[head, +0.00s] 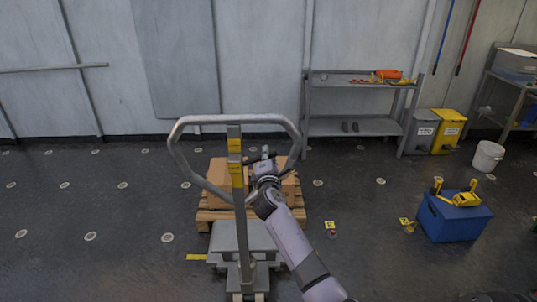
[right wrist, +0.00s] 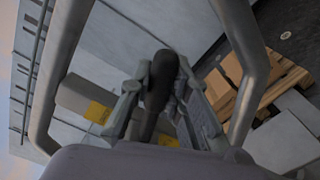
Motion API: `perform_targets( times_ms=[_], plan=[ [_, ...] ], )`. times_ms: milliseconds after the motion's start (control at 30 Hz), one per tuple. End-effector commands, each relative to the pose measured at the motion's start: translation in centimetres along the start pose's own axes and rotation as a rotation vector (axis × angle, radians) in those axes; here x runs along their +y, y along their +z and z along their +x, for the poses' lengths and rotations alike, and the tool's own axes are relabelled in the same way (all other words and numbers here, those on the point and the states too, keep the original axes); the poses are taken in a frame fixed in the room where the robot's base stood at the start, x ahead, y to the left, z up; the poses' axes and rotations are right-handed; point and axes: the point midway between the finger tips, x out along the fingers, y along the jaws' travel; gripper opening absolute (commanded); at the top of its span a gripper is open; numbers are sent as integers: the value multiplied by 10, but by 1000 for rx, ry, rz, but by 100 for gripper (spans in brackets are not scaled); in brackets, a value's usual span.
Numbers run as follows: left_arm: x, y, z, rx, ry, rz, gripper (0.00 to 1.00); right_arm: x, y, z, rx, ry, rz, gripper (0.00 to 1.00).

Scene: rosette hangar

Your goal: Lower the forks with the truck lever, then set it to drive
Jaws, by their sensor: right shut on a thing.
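The pallet truck (head: 228,238) stands in front of me, its grey upright tiller (head: 242,222) topped by a wide loop handle (head: 235,118). Yellow marks show on the tiller. My right gripper (head: 263,160) reaches inside the right part of the loop. In the right wrist view its fingers (right wrist: 160,105) are shut on the dark lever (right wrist: 163,72), which stands between them. The lever's setting cannot be read. The forks are hidden under a wooden pallet (head: 208,214) that carries cardboard boxes (head: 222,172). My left gripper is not in view.
A metal shelf (head: 350,126) stands by the back wall with yellow and grey bins (head: 448,130) beside it. A white bucket (head: 487,156) and a blue box (head: 452,220) with yellow things on top stand at the right. The floor at the left is clear.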

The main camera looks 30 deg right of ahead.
Motion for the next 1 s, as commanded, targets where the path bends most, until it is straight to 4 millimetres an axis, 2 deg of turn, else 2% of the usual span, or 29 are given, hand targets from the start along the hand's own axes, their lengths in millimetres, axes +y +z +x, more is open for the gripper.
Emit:
perform_targets(
  times_ms=[200, 233, 533, 833, 1000],
  plan=[
    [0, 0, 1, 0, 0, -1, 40, -1, 0, 0, 0, 0, 0, 0],
    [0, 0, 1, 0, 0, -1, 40, -1, 0, 0, 0, 0, 0, 19],
    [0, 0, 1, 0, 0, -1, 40, -1, 0, 0, 0, 0, 2, 38],
    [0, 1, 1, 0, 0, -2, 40, 0, 0, -1, 0, 1, 3, 38],
    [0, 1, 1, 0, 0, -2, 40, -1, -1, -16, 1, 2, 3, 38]
  ],
)
